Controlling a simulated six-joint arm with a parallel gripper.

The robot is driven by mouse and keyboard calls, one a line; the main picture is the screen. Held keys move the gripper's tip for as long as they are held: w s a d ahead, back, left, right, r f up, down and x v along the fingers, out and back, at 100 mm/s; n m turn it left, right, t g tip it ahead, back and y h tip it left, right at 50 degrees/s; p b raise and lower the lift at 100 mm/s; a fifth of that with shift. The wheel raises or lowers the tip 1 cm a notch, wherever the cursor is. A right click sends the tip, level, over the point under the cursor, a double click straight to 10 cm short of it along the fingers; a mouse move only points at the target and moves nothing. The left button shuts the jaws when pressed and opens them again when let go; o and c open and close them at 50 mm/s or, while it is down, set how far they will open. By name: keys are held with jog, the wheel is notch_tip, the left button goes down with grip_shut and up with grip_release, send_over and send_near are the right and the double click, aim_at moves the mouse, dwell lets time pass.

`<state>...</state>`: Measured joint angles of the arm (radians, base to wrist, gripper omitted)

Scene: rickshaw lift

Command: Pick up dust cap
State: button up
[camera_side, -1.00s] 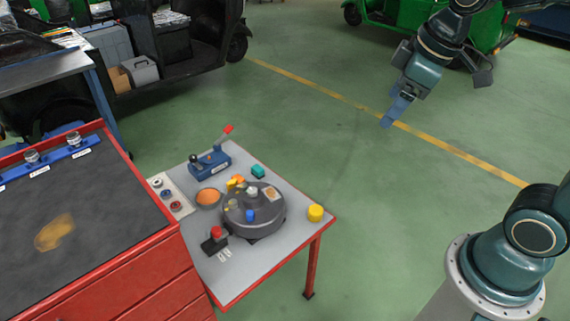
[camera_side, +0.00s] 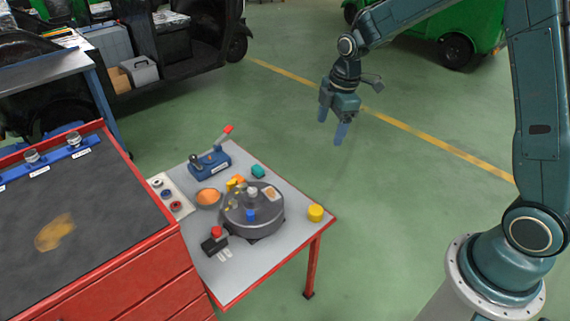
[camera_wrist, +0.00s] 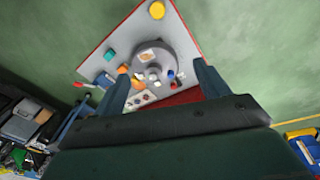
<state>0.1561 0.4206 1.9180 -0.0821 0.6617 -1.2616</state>
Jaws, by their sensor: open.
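Several small cap-like parts are on the grey, red-edged table (camera_side: 262,262); I cannot tell for sure which is the dust cap. A yellow round cap (camera_side: 315,212) stands alone near the right corner, and also shows at the top of the wrist view (camera_wrist: 157,10). A small blue cap (camera_side: 250,215) is on the dark round housing (camera_side: 275,217). A teal piece (camera_side: 258,171) lies behind the housing. My gripper (camera_side: 331,128) is open and empty, well above the table and behind it in the side view. In the wrist view its two fingers (camera_wrist: 161,67) frame the housing.
A blue fixture with a red lever (camera_side: 210,163), an orange-filled bowl (camera_side: 208,197) and a red-knobbed black block (camera_side: 215,240) share the tabletop. A red cabinet (camera_side: 130,255) adjoins on the left.

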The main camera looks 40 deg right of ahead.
jog(key=w+d+f+n, duration=0.1)
jog(key=f+n, duration=0.1)
jog(key=f, duration=0.6)
jog(key=w+d+f+n+g, duration=0.1)
jog(key=f+n, duration=0.1)
jog(key=f, duration=0.5)
jog(key=w+d+f+n+g+y, duration=0.1)
jog(key=w+f+n, duration=0.1)
jog(key=f, duration=0.6)
jog(key=shift+d+f+n, duration=0.3)
jog(key=shift+d+n, duration=0.05)
jog(key=shift+n, duration=0.15)
jog(key=shift+f, duration=0.1)
send_over(316, 209)
jog(key=shift+d+f, duration=0.15)
jog(key=shift+f, duration=4)
jog(key=shift+a+f, duration=0.2)
jog(key=shift+f, duration=2.4)
